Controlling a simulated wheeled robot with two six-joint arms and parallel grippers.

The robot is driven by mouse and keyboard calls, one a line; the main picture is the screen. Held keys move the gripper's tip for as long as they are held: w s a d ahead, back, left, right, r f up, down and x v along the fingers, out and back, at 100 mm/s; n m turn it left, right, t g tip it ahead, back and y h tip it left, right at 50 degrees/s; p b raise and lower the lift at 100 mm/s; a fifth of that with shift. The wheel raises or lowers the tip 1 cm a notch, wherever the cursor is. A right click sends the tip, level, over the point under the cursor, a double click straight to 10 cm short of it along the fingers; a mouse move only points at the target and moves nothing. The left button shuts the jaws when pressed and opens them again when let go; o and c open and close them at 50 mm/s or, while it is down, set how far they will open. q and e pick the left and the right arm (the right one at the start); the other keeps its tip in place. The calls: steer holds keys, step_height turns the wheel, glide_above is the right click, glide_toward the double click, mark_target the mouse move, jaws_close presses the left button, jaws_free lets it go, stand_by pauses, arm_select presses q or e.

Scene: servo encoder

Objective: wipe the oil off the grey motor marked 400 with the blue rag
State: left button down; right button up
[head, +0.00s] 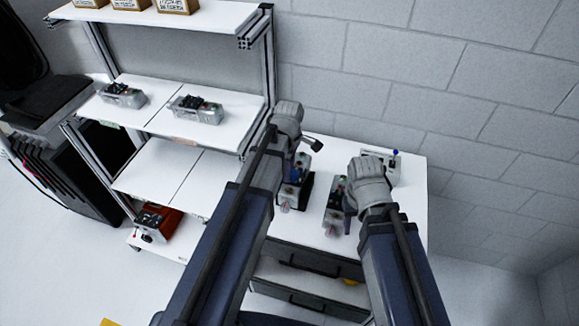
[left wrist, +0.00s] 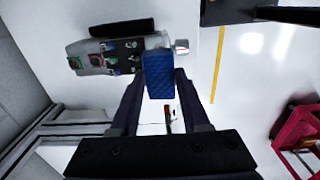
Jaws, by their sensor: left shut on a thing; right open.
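My left gripper (head: 308,146) is shut on the blue rag (left wrist: 158,75), which looks like a small blue block between the fingertips in the left wrist view. A grey motor (left wrist: 98,60) with a dark top and a silver shaft end lies below the rag there; I cannot tell whether they touch. In the head view a motor (head: 294,190) stands on the bench below my left gripper, partly hidden by it. A second motor (head: 334,210) stands to its right, beside my open right gripper (head: 350,198). No 400 mark or oil is readable.
The white bench top (head: 412,195) has a small box with a blue knob (head: 395,155) at the back right. The shelf rack (head: 150,165) on the left holds two grey motors (head: 197,109) and, low down, a red one (head: 158,222). Drawers (head: 300,277) sit under the bench.

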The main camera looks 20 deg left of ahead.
arm_select(q)
steer(key=shift+f+b, duration=2.15)
steer(key=shift+f, duration=0.25)
steer(key=shift+r, duration=0.1)
